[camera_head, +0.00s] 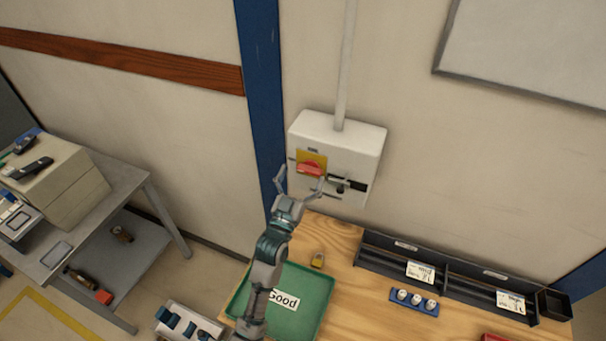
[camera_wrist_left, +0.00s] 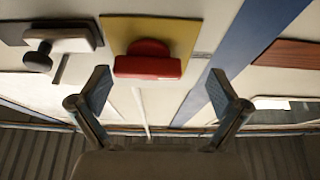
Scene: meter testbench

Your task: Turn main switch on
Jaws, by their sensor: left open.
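The main switch is a red rotary handle (camera_head: 309,169) on a yellow plate (camera_head: 317,156), on the front of a white wall box (camera_head: 360,134). In the head view the handle looks roughly level. My left gripper (camera_head: 299,183) is open in front of the box, its fingers spread to either side of the handle. In the left wrist view the red handle (camera_wrist_left: 148,62) lies across, ahead of and between the open fingertips (camera_wrist_left: 160,82), apart from them. The yellow plate (camera_wrist_left: 172,32) is behind it. My right gripper is not in view.
A black knob (camera_wrist_left: 38,58) on a grey plate sits beside the switch. Below the box is a wooden table (camera_head: 342,290) with a green tray (camera_head: 312,312), a black bin rack (camera_head: 450,283) and a blue block (camera_head: 414,302). A blue post (camera_head: 262,90) stands left of the box.

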